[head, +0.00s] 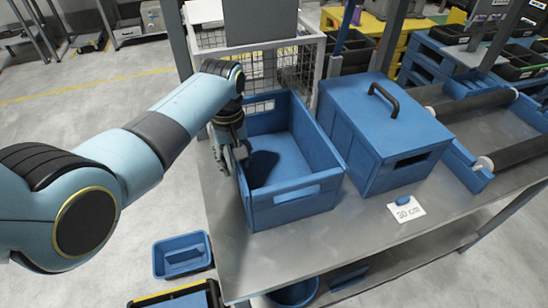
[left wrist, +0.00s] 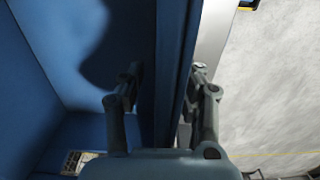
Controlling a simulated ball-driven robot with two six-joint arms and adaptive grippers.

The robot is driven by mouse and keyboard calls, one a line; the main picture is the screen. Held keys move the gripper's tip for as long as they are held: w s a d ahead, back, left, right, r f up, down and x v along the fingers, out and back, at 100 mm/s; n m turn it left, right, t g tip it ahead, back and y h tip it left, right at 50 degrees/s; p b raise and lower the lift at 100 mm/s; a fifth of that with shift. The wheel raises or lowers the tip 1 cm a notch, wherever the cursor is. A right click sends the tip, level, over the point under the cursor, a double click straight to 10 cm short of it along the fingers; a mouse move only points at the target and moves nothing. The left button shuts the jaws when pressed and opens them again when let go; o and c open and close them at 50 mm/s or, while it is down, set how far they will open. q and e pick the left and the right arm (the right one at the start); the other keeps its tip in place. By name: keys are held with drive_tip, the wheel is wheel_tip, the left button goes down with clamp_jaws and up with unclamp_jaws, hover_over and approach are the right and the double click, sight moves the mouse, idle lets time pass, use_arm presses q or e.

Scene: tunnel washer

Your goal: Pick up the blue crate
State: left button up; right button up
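The blue crate (head: 290,208) is an open-topped box standing upright on the grey metal table, with a handle slot in its front wall. My left gripper (head: 229,162) is at its left wall, pointing down. In the left wrist view the fingers (left wrist: 168,95) straddle the crate's wall (left wrist: 172,50), one inside and one outside. I cannot tell whether they press on it. The crate's inside holds only shadow where I can see. My right gripper is not in view.
A blue lidded box (head: 378,140) with a black handle stands close right of the crate. A white card (head: 406,209) lies in front of it. A wire cage (head: 270,65) stands behind. Rollers (head: 475,104) are at the right. A small blue bin (head: 183,256) is on the floor.

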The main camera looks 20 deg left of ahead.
use_arm(q)
clamp_jaws()
drive_tip(key=shift+r, duration=0.1)
idle(0.4)
